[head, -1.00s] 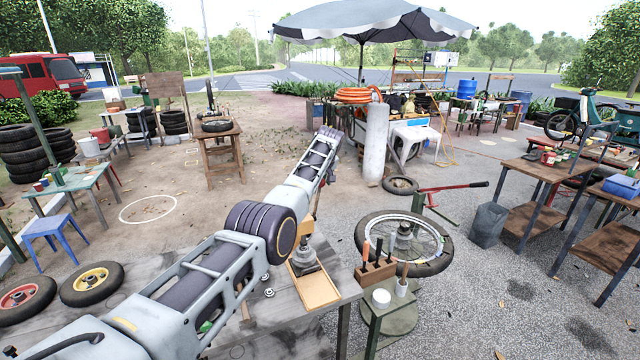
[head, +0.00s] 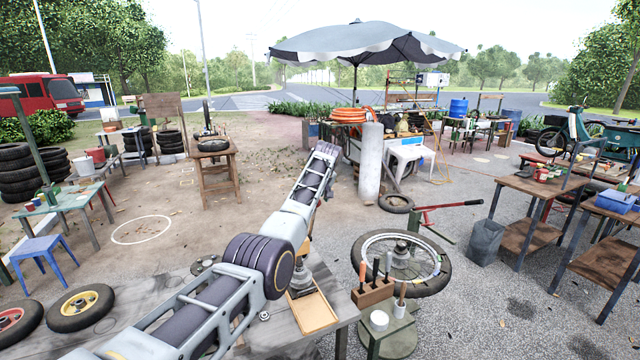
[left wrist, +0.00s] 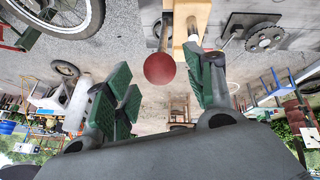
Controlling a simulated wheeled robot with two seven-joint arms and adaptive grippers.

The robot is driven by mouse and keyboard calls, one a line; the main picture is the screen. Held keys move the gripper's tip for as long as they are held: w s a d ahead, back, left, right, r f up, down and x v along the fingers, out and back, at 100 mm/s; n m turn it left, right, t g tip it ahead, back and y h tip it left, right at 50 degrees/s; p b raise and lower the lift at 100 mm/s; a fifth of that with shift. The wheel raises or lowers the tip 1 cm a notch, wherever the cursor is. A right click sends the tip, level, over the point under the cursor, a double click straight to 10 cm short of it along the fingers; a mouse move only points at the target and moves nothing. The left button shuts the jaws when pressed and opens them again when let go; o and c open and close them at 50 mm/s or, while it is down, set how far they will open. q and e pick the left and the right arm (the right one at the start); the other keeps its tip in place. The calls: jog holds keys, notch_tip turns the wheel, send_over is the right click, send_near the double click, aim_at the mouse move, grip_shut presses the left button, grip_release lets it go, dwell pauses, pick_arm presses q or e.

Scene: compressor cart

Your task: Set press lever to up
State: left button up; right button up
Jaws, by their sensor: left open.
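A round red knob (left wrist: 160,68) shows in the left wrist view, on the end of a lever rod that runs up the picture beside a pale wooden part (left wrist: 190,22). I take it for the press lever's knob. My left gripper (left wrist: 158,76) is open, with green finger pads on either side of the knob. I cannot tell whether either pad touches it. My right gripper is out of view.
A spoked wheel (head: 372,250) lies right of the bench, with a red bar with a black grip (head: 465,204) behind it. A wooden tool block (head: 372,294) and white cup (head: 379,320) stand in front. A toothed sprocket (left wrist: 265,37) lies near the press.

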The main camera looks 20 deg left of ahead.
pick_arm(q)
jog(key=v, duration=0.9)
jog(key=shift+r, duration=0.15)
dwell(0.5)
